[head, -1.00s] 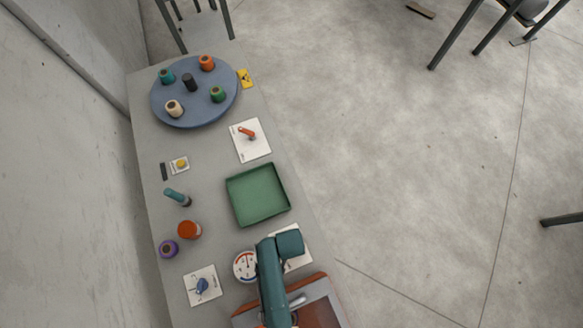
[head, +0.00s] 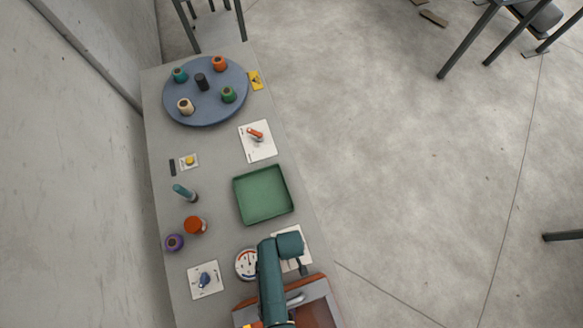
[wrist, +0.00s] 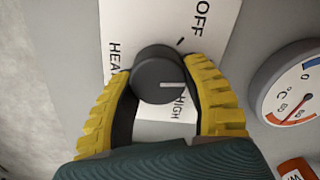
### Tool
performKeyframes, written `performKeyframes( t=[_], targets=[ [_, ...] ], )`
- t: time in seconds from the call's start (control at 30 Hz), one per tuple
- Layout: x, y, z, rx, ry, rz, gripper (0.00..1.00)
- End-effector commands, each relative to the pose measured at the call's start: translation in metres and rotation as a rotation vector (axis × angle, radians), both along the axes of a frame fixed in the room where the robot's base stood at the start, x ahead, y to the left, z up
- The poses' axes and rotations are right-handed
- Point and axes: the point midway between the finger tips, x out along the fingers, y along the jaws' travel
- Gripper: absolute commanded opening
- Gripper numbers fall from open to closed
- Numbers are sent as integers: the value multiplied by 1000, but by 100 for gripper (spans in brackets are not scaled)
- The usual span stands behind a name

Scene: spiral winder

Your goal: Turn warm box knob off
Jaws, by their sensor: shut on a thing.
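The dark grey round knob (wrist: 158,78) sits on a white plate (wrist: 135,25) in the wrist view. The plate carries the words OFF, HIGH and a partly covered word starting HEA. The knob's white line points to the right in the picture, just above HIGH and away from the OFF tick mark. My gripper (wrist: 162,88) has its yellow fingers on both sides of the knob and is shut on it. In the head view my teal arm hides the knob and covers part of its white plate (head: 304,257). The box with an orange rim (head: 318,281) is at the lower edge.
A round gauge (head: 246,263) is close beside the plate and also shows in the wrist view (wrist: 292,88). A blue knob's card (head: 207,291), an orange-red jar (head: 195,225), a purple ring (head: 174,242) and a green tray (head: 264,211) are nearby. A turntable (head: 207,117) stands far back.

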Motion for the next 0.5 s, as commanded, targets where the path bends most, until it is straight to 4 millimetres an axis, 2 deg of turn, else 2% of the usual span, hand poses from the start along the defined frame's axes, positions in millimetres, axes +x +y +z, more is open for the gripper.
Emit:
performKeyframes(
  t=[0.5],
  targets=[
    [-5,1,-2,1,3,486,12]
  ],
)
